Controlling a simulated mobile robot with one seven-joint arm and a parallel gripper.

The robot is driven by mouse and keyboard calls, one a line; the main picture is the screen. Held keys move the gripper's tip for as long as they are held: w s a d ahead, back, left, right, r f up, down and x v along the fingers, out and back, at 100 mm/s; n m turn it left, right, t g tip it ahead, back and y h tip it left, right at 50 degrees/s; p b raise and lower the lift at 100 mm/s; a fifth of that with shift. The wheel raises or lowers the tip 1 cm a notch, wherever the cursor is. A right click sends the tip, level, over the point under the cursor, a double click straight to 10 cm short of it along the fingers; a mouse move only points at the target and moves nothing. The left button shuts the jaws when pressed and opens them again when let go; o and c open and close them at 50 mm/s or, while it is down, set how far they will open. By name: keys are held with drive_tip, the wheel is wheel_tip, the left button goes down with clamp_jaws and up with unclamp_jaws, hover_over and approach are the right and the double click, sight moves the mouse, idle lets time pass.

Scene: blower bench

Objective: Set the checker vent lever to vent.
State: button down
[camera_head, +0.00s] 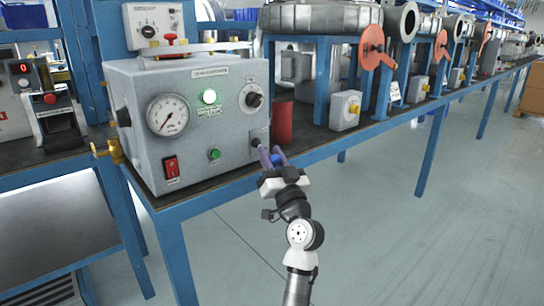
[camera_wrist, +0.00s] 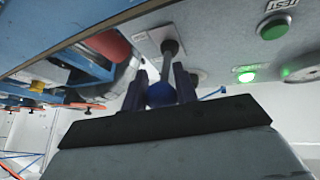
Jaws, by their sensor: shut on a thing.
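The checker is a grey box (camera_head: 190,125) on the bench, with a gauge, a lit green lamp and a dark knob on its front. Its vent lever (camera_head: 256,143) sits at the lower right of that face, partly hidden by my gripper (camera_head: 273,156). In the wrist view the lever (camera_wrist: 169,46) rises from a pale plate as a dark stem with a blue ball end (camera_wrist: 160,95). My gripper (camera_wrist: 161,90) has its two fingers on either side of the blue ball and is shut on it. The plate's lettering cannot be read, so the lever's marked setting cannot be told.
A red cylinder (camera_head: 282,122) stands on the bench just right of the checker. A red rocker switch (camera_head: 171,167) and a green button (camera_head: 214,155) are on the checker's front. A brass valve (camera_head: 107,152) sticks out at its left. The floor in front is clear.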

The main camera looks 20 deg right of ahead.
drive_tip(key=shift+w+a+f, duration=0.1)
drive_tip(key=shift+w+f, duration=0.1)
drive_tip(key=shift+f, duration=0.1)
drive_tip(key=c, duration=1.1)
unclamp_jaws()
drive_tip(key=shift+r, duration=0.1)
drive_tip(key=shift+s+r, duration=0.1)
drive_tip(key=shift+r, duration=0.05)
drive_tip(key=shift+r+p, duration=0.45)
drive_tip(key=shift+p, duration=0.6)
drive_tip(key=r+p, duration=0.1)
drive_tip(key=p, duration=0.2)
drive_tip(key=shift+s+p, duration=0.15)
drive_tip(key=shift+p, duration=0.2)
drive_tip(key=r+g+p, duration=0.1)
drive_tip(key=p, duration=0.6)
drive_tip(key=shift+r+n+g, duration=0.15)
drive_tip(key=shift+n+g, duration=0.25)
drive_tip(key=shift+y+p, duration=0.3)
drive_tip(key=shift+p, duration=0.3)
drive_tip(key=g+p, duration=0.1)
drive_tip(key=p, duration=0.5)
drive_tip(key=shift+r+n+g, duration=0.3)
drive_tip(key=shift+r, duration=0.1)
